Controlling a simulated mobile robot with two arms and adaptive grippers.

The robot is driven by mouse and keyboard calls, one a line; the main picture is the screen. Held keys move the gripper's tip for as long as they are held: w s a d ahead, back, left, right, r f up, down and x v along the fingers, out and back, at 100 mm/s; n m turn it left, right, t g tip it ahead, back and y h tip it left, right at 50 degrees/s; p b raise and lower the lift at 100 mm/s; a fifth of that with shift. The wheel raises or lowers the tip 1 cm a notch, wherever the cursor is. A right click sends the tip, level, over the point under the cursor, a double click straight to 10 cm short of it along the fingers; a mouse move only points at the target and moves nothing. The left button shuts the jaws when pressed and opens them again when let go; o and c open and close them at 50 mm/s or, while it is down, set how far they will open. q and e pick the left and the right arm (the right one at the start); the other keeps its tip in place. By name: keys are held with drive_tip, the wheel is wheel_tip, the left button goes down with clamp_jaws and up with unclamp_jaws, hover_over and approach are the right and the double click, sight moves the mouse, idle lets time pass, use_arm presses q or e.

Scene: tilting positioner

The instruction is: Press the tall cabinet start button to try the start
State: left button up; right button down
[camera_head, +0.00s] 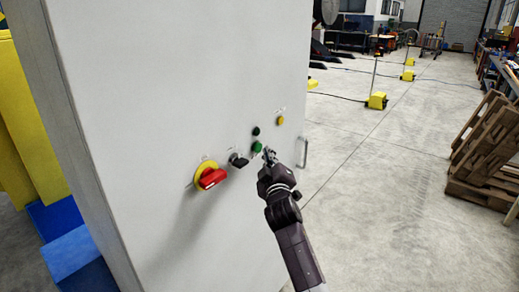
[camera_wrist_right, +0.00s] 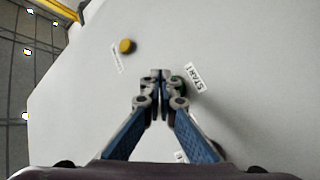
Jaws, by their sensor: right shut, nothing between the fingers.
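The tall cabinet (camera_head: 170,70) is light grey and fills the left half of the head view. Its green start button (camera_head: 256,147) is on the front panel, just left of my right gripper (camera_head: 269,155). In the right wrist view, my right gripper (camera_wrist_right: 161,75) is shut and empty, with its fingertips over the green button (camera_wrist_right: 183,86). The button is mostly hidden there, beside the START label (camera_wrist_right: 195,76). I cannot tell whether the fingertips touch the button. My left gripper is not in view.
A red rotary switch (camera_head: 212,179) on a yellow plate, a black selector (camera_head: 238,160), a dark button (camera_head: 256,131) and a yellow button (camera_head: 280,120) are nearby. A door handle (camera_head: 303,152) is to the right. Wooden pallets (camera_head: 484,148) stand at far right; the floor between is clear.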

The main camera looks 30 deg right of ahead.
drive_tip(key=shift+w, duration=0.1)
idle(0.3)
drive_tip(key=shift+w+a, duration=0.2)
drive_tip(key=shift+w, duration=0.1)
drive_tip(key=shift+w+a+b, duration=0.15)
drive_tip(key=shift+w+b, duration=0.25)
idle(0.7)
idle(0.4)
drive_tip(key=shift+s+d+p, duration=0.3)
drive_tip(key=shift+s+p, duration=0.3)
drive_tip(key=shift+s, duration=0.25)
drive_tip(key=s+p, duration=0.1)
drive_tip(key=s+d, duration=0.1)
drive_tip(key=s, duration=0.1)
drive_tip(key=s+d+p, duration=0.1)
drive_tip(key=shift+s+p, duration=0.25)
drive_tip(key=shift+p, duration=0.05)
